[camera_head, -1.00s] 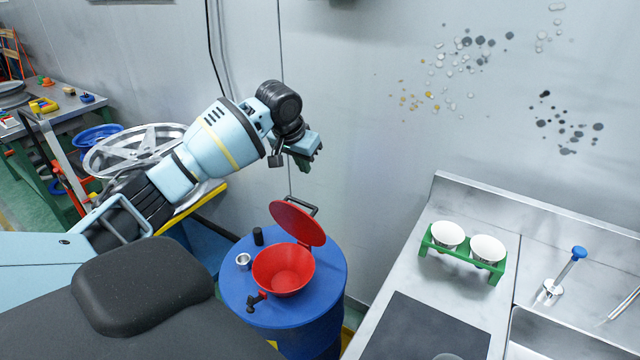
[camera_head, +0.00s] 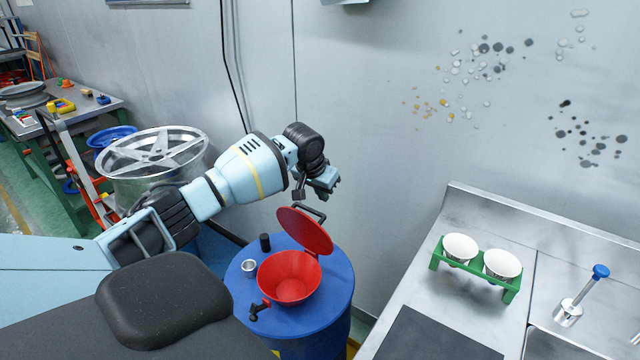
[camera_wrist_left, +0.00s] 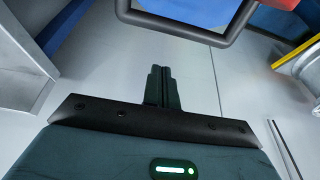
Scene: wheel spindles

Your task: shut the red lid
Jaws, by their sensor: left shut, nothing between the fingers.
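The red lid (camera_head: 306,231) stands open, tilted up at the back of a red funnel (camera_head: 290,278) on a blue drum (camera_head: 335,309). A dark bar handle (camera_head: 311,212) shows at the lid's upper edge. My left gripper (camera_head: 326,187) is shut and empty, just above the handle in the head view; I cannot tell if they touch there. In the left wrist view the shut fingers (camera_wrist_left: 159,72) point toward the dark handle frame (camera_wrist_left: 185,32), with a visible gap between them in the picture. A bit of red shows at that view's top edge. My right gripper is out of view.
A small metal cup (camera_head: 249,267) and a black cylinder (camera_head: 265,242) stand on the drum beside the funnel. A latch (camera_head: 259,309) sticks out at the funnel's front. The wall is close behind. A steel counter with a green cup rack (camera_head: 474,271) is to the right.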

